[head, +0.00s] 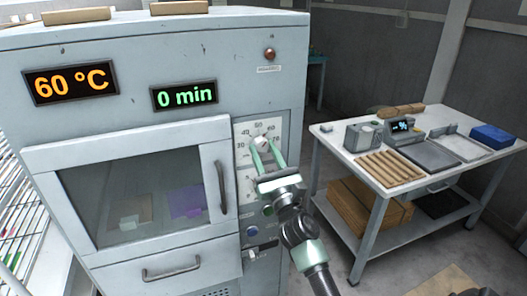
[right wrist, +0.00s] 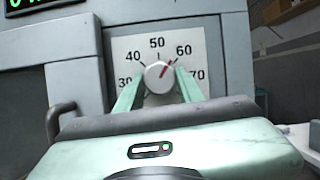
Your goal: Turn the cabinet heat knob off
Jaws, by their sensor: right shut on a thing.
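The cabinet (head: 150,130) is a large pale grey unit with a windowed door. Its heat knob (head: 262,141) is a small round white knob on a white dial plate (right wrist: 122,46) with numbers from 30 to 70. In the right wrist view the knob (right wrist: 155,78) has a red mark pointing up and right, towards 60. My right gripper (head: 265,146) is shut on the knob, one pale green finger on each side. The lower part of the dial is hidden by the gripper. My left gripper is in neither view.
An orange display (head: 72,84) reads 60 °C and a green one (head: 184,95) reads 0 min. A second, partly hidden dial and buttons (head: 252,231) sit below the knob. A work table (head: 330,137) with tools stands at the right.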

